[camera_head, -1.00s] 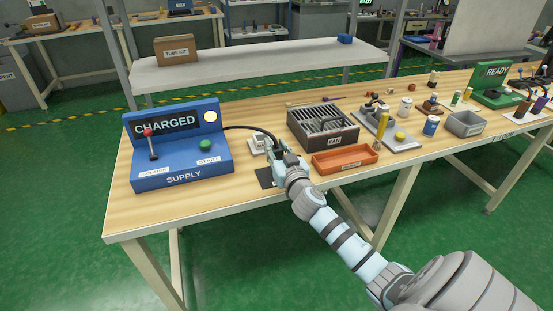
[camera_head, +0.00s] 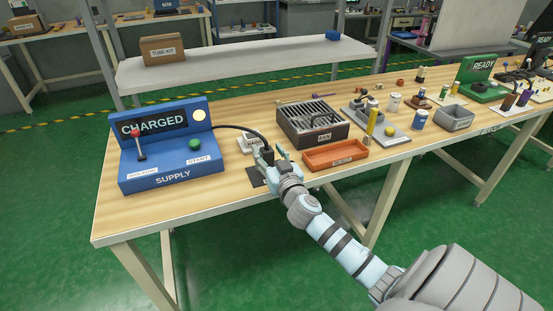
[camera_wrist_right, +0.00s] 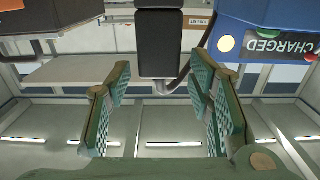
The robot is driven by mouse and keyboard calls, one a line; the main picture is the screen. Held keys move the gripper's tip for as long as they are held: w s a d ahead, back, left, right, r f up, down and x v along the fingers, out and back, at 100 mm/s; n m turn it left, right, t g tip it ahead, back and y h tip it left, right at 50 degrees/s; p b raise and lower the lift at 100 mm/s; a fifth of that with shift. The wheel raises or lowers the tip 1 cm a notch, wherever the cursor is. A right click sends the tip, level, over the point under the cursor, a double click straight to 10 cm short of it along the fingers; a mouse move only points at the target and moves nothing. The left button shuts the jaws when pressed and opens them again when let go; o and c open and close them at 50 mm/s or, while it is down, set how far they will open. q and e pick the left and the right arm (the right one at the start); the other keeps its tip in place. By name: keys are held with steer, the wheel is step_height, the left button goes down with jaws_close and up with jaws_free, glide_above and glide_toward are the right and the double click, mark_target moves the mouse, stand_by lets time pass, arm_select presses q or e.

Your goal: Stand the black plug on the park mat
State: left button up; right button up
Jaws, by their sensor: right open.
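The black plug (camera_head: 267,155) stands upright at the far part of the dark park mat (camera_head: 257,180), with its black cable running back to the blue supply box. My right gripper (camera_head: 270,163) is open, with one finger on each side of the plug. The plug's base is partly hidden by the gripper, so its exact contact with the mat is unclear. In the right wrist view the plug (camera_wrist_right: 159,45) shows as a dark block beyond the open fingers (camera_wrist_right: 160,85), with gaps on both sides. My left gripper is not in view.
The blue supply box (camera_head: 172,165) reading CHARGED stands to the left. A white block (camera_head: 247,144) lies behind the mat. The dark fan box (camera_head: 313,124) and an orange tray (camera_head: 335,155) stand close on the right. Bare wood lies in front of the supply box.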

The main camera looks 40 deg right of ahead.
steer(key=v, duration=1)
steer(key=s+f+n+g+y, duration=0.1)
steer(key=s+f+g, duration=0.25)
steer(key=f, duration=0.85)
steer(key=s+f+g, duration=0.3)
steer(key=s+f, duration=0.2)
steer(key=f, duration=0.6)
steer(key=s+f+n+g+y, duration=0.1)
steer(key=s+f+g, duration=0.25)
steer(key=f, duration=0.85)
steer(key=s+a+f+g+y, duration=0.1)
steer(key=s+a+f+g, duration=0.1)
steer(key=s+f, duration=0.3)
steer(key=s+a+f+n+g+y, duration=0.1)
steer(key=s+a+f, duration=0.4)
steer(key=s, duration=0.8)
steer(key=s+a+f+n+g+y, duration=0.1)
steer(key=s+a+f, duration=0.3)
steer(key=s, duration=0.4)
steer(key=shift+s+a+f+g, duration=0.25)
steer(key=shift+s+f+g, duration=0.15)
steer(key=shift+f+g, duration=0.45)
